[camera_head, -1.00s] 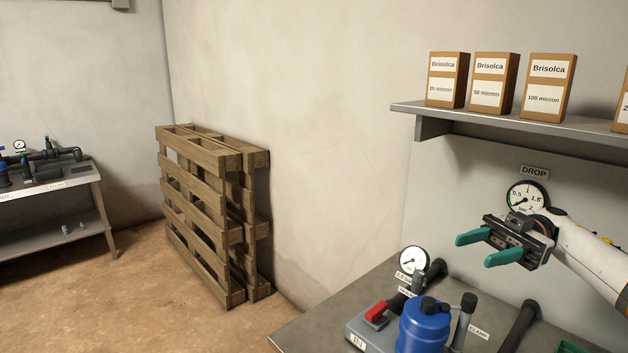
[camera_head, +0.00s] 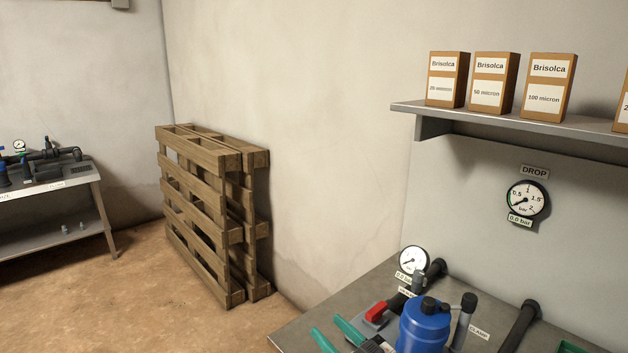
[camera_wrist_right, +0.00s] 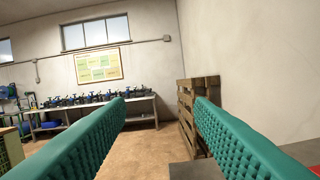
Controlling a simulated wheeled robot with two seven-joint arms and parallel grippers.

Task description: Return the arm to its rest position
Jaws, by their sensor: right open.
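My right gripper (camera_head: 336,332) shows at the bottom of the head view, with its green fingers pointing up and left beside the blue filter housing (camera_head: 424,326). The fingers are apart with nothing between them. In the right wrist view the two green fingers (camera_wrist_right: 160,125) frame the far room and the gap between them is empty. Most of my right arm is below the edge of the head view. My left gripper is in neither view.
A shelf (camera_head: 500,117) with cartons is above the drop gauge (camera_head: 527,199). Wooden pallets (camera_head: 205,215) lean on the wall; the floor left of them is clear.

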